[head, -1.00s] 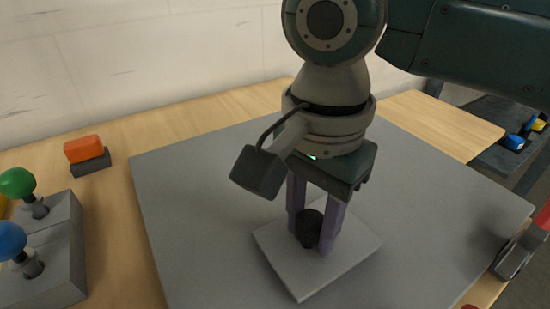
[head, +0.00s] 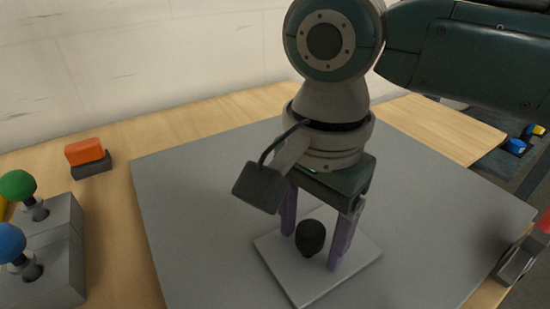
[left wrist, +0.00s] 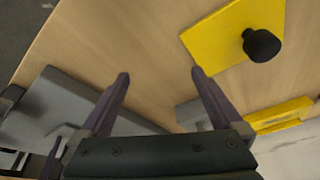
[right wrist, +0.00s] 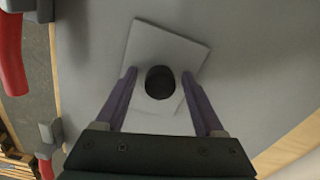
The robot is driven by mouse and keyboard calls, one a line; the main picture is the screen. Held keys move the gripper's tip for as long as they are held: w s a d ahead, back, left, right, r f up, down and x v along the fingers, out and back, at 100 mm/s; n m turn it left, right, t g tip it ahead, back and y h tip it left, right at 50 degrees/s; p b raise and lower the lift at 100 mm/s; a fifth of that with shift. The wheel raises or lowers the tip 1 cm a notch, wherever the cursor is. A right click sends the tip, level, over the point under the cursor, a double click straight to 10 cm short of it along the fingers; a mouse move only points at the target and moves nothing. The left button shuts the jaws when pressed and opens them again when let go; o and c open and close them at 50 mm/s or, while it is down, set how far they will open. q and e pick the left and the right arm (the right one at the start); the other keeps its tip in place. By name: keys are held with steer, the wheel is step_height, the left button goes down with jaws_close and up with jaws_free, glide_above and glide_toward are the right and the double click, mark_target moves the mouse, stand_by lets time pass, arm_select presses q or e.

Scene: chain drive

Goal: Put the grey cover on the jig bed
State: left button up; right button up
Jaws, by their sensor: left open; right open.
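The grey cover (head: 316,270) is a flat square plate with a black knob (head: 310,238). It lies turned at an angle on the large grey board, the jig bed (head: 210,200). My right gripper (head: 310,260) is open, its fingers either side of the knob and apart from it. In the right wrist view the cover (right wrist: 170,52) and knob (right wrist: 160,82) sit between the spread fingers (right wrist: 160,80). My left gripper (left wrist: 160,75) is open and empty over the wooden table. It is outside the head view.
Grey blocks with a green knob (head: 18,186) and a blue knob (head: 10,242) stand at the left. An orange block on a dark base (head: 85,152) is behind them. A red-handled clamp (head: 520,258) is at the right edge. A yellow plate (left wrist: 235,35) with a black knob shows in the left wrist view.

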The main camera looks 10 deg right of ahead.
mark_target(311, 227)
step_height(311, 227, up, 11)
steer(key=p, duration=0.3)
steer(key=shift+r, duration=0.6)
steer(key=shift+a, duration=0.1)
